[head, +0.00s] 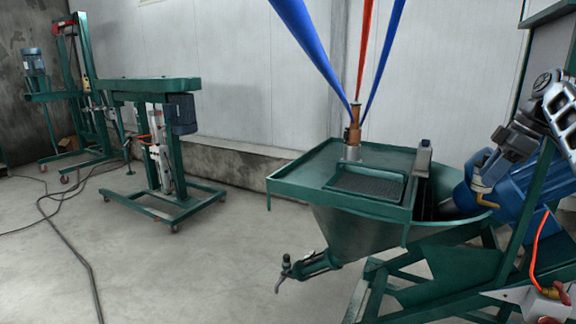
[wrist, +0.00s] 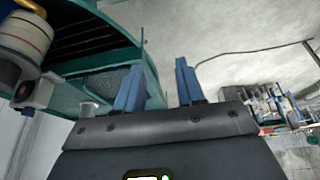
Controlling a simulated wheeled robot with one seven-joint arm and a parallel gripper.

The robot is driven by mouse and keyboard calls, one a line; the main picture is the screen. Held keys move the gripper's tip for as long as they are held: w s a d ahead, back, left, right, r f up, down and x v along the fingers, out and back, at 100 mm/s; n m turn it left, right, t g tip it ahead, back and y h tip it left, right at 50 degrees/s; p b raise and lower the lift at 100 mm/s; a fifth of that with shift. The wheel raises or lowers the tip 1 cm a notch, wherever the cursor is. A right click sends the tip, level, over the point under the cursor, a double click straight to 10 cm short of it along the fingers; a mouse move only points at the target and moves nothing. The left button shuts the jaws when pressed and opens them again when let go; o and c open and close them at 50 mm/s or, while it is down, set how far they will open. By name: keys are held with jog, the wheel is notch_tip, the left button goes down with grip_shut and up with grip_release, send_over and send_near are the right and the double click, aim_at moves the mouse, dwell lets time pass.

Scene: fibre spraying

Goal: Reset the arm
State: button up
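My gripper (wrist: 159,72) shows in the wrist view as two blue fingers standing apart on a dark grey body. Nothing is between them; the pale floor shows through the gap. The green edge of a machine (wrist: 145,65) lies behind the left finger in that view, and I cannot tell how close it is. In the head view the gripper fingers cannot be made out. Grey jointed links (head: 562,115), likely my arm, stand at the right edge beside a blue motor.
A green hopper machine (head: 305,182) with a grate and a front spout (head: 308,265) fills the right half. Blue and red hoses (head: 364,45) rise from it. Green wheeled stands (head: 160,90) are at left. Black cables (head: 75,255) lie on otherwise open floor (head: 200,275).

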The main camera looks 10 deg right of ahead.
jog(key=s+a+f+m+t+h, duration=0.1)
jog(key=a+f, duration=0.2)
jog(key=f, duration=0.6)
jog(key=a+f+m, duration=0.1)
jog(key=a+f, duration=0.2)
jog(key=f, duration=0.6)
jog(key=s+a+f+m+t+h, duration=0.1)
jog(key=a+f+m, duration=0.15)
jog(key=f, duration=0.65)
jog(key=s+a+f+m+t+h, duration=0.1)
jog(key=s+a+f+m+t, duration=0.15)
jog(key=s+a+f, duration=1.15)
jog(key=s+a+r+m+t+h, duration=0.1)
jog(key=s+a+t, duration=0.15)
jog(key=s, duration=0.95)
jog(key=s+a+m+t+h, duration=0.1)
jog(key=s+a, duration=0.2)
jog(key=s, duration=0.8)
jog(key=s+a+r+m+t, duration=0.1)
jog(key=s+r+t, duration=0.1)
jog(key=s+r, duration=0.7)
jog(key=s+a+r+t+y, duration=0.1)
jog(key=s+a+r+t, duration=0.1)
jog(key=s+r, duration=0.7)
notch_tip(320, 180, up, 5)
jog(key=shift+f+m, duration=0.1)
jog(key=shift+m, duration=0.3)
